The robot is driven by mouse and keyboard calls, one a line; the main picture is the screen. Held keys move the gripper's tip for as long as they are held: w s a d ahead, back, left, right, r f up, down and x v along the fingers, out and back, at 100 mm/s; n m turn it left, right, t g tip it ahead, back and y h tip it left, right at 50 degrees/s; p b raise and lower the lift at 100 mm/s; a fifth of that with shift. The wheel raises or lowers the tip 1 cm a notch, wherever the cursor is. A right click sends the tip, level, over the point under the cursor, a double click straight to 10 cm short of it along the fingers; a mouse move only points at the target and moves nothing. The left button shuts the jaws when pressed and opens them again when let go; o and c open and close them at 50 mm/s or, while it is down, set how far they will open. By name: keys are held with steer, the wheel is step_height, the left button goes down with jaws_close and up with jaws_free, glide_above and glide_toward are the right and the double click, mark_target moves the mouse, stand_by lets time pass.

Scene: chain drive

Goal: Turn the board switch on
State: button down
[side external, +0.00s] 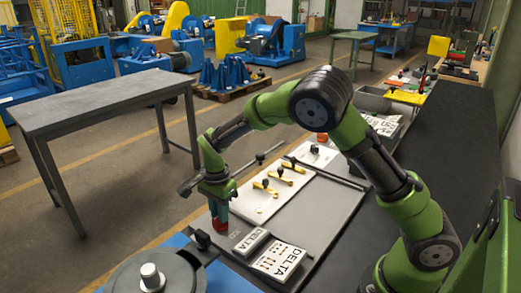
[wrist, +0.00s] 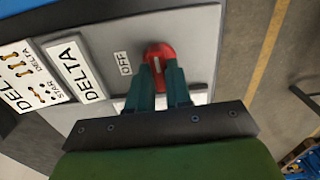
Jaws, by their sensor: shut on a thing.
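The board switch is a red rotary knob (wrist: 159,52) with a small pale mark, on the grey board (wrist: 205,35) in the wrist view. A white label reading OFF (wrist: 124,63) sits just left of the knob. My gripper (wrist: 162,70) has its two teal fingers on either side of the knob, shut on it. The fingers hide part of the knob, so its exact angle is hard to tell. In the side view my gripper (side external: 218,222) reaches down to the near left edge of the board (side external: 325,222), and the knob is mostly hidden.
A DELTA label (side external: 250,241) and a larger DELTA diagram plate (side external: 279,262) lie beside the gripper. A white panel with several yellow links (side external: 262,207) is behind it. A blue machine with a grey disc (side external: 185,280) stands close at the front.

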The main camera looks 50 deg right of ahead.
steer(key=shift+m, duration=0.3)
steer(key=c, duration=1)
jaws_free()
steer(key=shift+c, duration=0.2)
step_height(320, 180, up, 17)
